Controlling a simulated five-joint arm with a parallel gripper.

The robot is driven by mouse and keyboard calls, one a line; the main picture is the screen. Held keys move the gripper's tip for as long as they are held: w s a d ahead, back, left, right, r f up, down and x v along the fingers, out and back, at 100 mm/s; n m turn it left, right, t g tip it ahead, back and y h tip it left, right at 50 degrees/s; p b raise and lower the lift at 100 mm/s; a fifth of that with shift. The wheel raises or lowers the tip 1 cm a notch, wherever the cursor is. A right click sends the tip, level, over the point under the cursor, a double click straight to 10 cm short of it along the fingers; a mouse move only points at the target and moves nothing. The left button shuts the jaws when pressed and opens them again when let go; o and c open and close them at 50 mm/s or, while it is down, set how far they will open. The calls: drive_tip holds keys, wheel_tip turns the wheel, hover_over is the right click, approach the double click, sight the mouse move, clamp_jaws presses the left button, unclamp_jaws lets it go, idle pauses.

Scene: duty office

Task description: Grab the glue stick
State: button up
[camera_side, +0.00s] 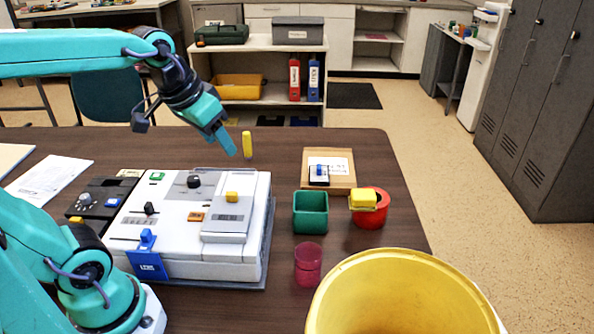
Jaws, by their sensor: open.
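A slim yellow upright stick (247,144), which looks like the glue stick, stands near the far edge of the brown table. My gripper (229,148) is just to the left of it in the picture, pointing down and to the right. The jaws are open and nothing shows between them. A small gap shows between the fingertips and the stick. How far apart they are in depth I cannot tell.
A white device (190,235) with knobs stands below my gripper in the picture. To the right are a green box (310,213), a red round container (371,212) with a yellow block (363,200), a dark red cup (308,265) and a large yellow bin (400,290). The table around the stick is clear.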

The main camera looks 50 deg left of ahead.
drive_tip(key=w+a+n+g, duration=0.1)
drive_tip(key=w+a, duration=0.5)
drive_tip(key=w, duration=0.5)
drive_tip(key=n+g, duration=0.3)
hover_over(247, 144)
drive_tip(key=f, duration=1.7)
drive_tip(key=shift+s, duration=0.2)
drive_tip(key=shift+a+f, duration=0.25)
drive_tip(key=shift+f, duration=0.05)
drive_tip(key=shift+w+a+f, duration=0.1)
drive_tip(key=shift+w+f, duration=0.1)
drive_tip(key=shift+f, duration=1.1)
drive_tip(key=shift+w+a+f, duration=0.1)
drive_tip(key=shift+w+f, duration=0.05)
drive_tip(key=shift+f, duration=1.1)
drive_tip(key=shift+w+f, duration=0.2)
drive_tip(key=shift+f, duration=1.1)
drive_tip(key=c, duration=1.1)
drive_tip(key=shift+o, duration=0.2)
